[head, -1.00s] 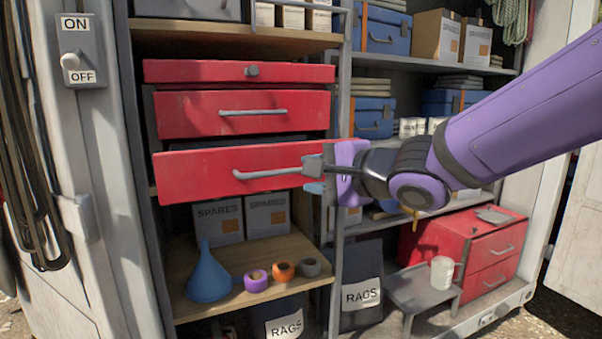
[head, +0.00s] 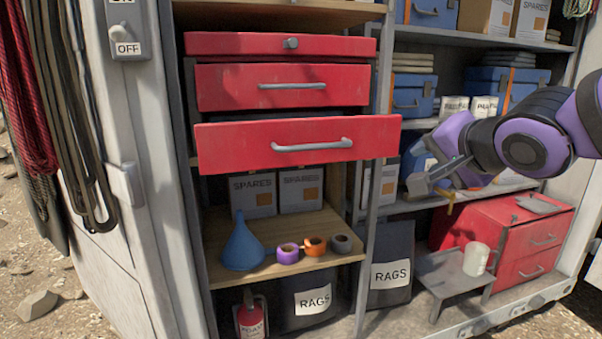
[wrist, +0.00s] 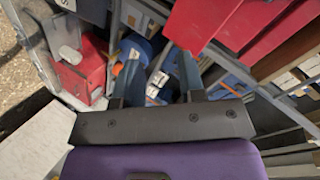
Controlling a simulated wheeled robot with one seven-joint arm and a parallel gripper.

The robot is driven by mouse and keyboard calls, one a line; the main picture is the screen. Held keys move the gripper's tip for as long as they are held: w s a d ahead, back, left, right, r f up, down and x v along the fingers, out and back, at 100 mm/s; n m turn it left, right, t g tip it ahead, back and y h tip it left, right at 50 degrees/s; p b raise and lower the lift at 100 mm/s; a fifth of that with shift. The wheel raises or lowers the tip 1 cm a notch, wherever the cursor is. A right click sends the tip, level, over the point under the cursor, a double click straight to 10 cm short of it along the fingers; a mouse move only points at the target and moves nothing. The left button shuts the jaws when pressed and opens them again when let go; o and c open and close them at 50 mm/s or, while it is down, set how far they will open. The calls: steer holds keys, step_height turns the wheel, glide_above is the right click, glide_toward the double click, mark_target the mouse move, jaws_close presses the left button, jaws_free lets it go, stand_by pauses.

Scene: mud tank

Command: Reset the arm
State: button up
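My gripper (head: 422,184) hangs at the right of the red drawers, clear of the lowest drawer's handle. In the wrist view its two fingers (wrist: 159,76) stand apart with nothing held between them. My purple arm comes in from the right edge in the head view. The lowest red drawer (head: 230,148) is pulled out past the ones above it. Its grey bar handle (head: 312,145) is free. The middle red drawer (head: 225,88) and the top red drawer (head: 230,43) stand above it.
Behind my gripper are shelves with blue cases (head: 413,97) and white cans (head: 484,106). Below it are a grey step (head: 440,280), a white mug (head: 476,259) and a red chest (head: 530,240). A blue funnel (head: 242,247) and tape rolls stand on the lower left shelf.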

steer(key=s+d+f+n+g+h, duration=0.1)
steer(key=s+d+f+n+g, duration=0.1)
steer(key=s, duration=0.6)
steer(key=s+d+f+n+g+h, duration=0.2)
steer(key=s+d+n+g, duration=0.3)
steer(key=s, duration=0.4)
steer(key=shift+s+d+f+n, duration=0.15)
steer(key=shift+d+f+n, duration=0.3)
steer(key=shift+d+n, duration=0.45)
